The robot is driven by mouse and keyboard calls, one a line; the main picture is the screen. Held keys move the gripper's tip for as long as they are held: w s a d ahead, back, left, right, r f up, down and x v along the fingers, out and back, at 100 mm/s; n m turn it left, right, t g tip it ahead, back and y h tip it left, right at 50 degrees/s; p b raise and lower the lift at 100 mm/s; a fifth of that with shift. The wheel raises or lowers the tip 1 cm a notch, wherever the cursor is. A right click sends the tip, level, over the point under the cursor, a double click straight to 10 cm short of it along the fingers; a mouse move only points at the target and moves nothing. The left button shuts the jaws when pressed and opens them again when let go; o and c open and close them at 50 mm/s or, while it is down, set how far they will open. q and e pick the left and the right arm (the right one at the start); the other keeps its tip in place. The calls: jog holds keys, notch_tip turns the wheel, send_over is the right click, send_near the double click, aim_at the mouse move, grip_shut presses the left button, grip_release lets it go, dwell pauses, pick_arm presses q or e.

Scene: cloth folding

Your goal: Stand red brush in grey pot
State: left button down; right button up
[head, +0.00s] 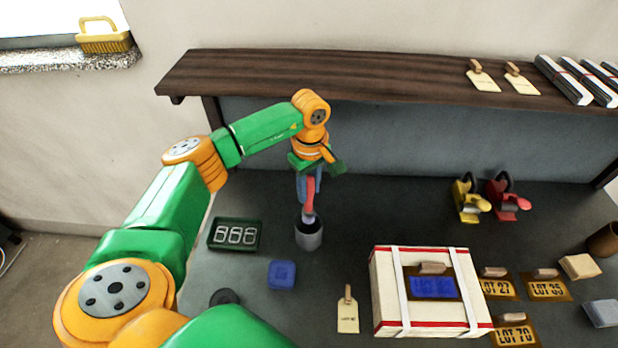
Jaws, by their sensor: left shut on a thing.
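My left gripper (309,188) reaches in from the left and points down above the grey pot. It is shut on the red brush (310,193), which it holds upright. The brush's pale lower end is at the mouth of the grey pot (309,238). I cannot tell how deep it sits inside or whether it touches the pot. The upper part of the brush is partly hidden by the fingers. The pot stands upright on the dark table. My right gripper is out of view.
A green counter tray (235,234) and a blue block (282,274) lie left of the pot. A white box with red edges (390,300) stands to the right. Yellow (468,200) and red (508,198) tools stand farther right. A wooden shelf (380,80) runs behind.

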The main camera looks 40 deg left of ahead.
aim_at(309, 206)
pick_arm(q)
jog(key=shift+f+b, duration=2.85)
jog(key=shift+f, duration=0.75)
jog(key=shift+c, duration=2.3)
grip_release()
notch_tip(309, 206, up, 6)
jog(key=shift+r+b, duration=0.2)
jog(key=shift+b, duration=0.85)
jog(key=shift+r, duration=0.4)
